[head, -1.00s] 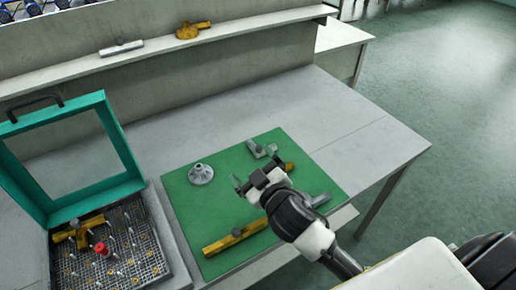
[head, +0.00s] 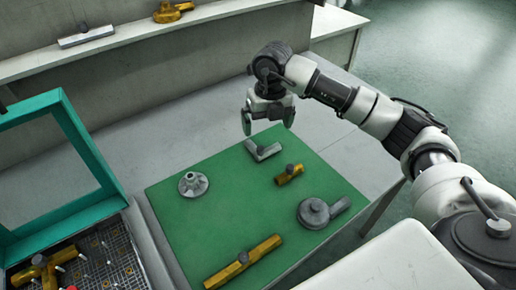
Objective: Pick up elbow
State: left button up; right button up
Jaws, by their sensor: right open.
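The elbow (head: 264,151) is a small grey L-shaped piece lying near the back edge of the green mat (head: 225,215). My right gripper (head: 268,126) is just above and behind it in the picture, pointing down. Its two fingers are spread and nothing is between them. The elbow looks apart from the fingers, though the exact height gap is hard to tell. My left gripper is not in view.
The mat also holds a grey flanged cone (head: 193,184), a short yellow fitting (head: 289,174), a round grey housing (head: 320,212) and a long yellow bar (head: 243,261). A teal-framed box (head: 100,175) with a mesh tray stands left. A shelf (head: 130,42) runs behind.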

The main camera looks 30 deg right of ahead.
jog(key=d, duration=0.1)
send_over(268, 151)
jog(key=shift+h, duration=0.3)
jog(key=f, duration=0.5)
jog(key=shift+s+d, duration=0.1)
jog(key=shift+s, duration=0.1)
notch_tip(268, 151, down, 6)
jog(key=shift+w+r+p, duration=0.15)
jog(key=shift+r+p, duration=0.1)
jog(key=shift+p, duration=0.3)
jog(key=shift+c, duration=0.2)
jog(key=shift+r, duration=0.15)
jog(key=c, duration=0.7)
